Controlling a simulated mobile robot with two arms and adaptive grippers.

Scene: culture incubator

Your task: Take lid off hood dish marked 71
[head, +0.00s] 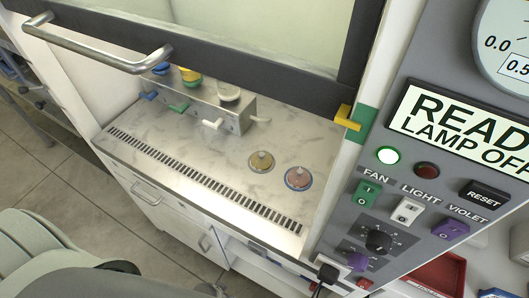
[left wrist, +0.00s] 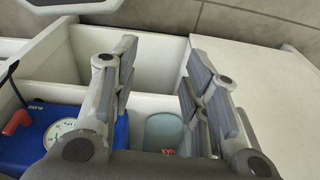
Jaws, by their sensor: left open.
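Two small round dishes sit on the hood's marbled work surface in the head view. One dish (head: 261,162) has a tan-brown look and a pale knob on its lid. The other dish (head: 298,179), nearer and to the right, is reddish with a bluish rim and also has a knob. Both look covered; no number is legible on either. My left gripper (left wrist: 160,58) is open and empty in the left wrist view, above open storage compartments and away from the dishes. The head view shows no fingers of it. My right gripper is not in view.
The raised sash with its metal handle (head: 95,52) hangs over the surface. A metal rack (head: 205,108) with coloured taps stands behind left. A control panel (head: 410,180) is at right. Below my left gripper are a blue box (left wrist: 35,125) and a grey-blue container (left wrist: 164,130).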

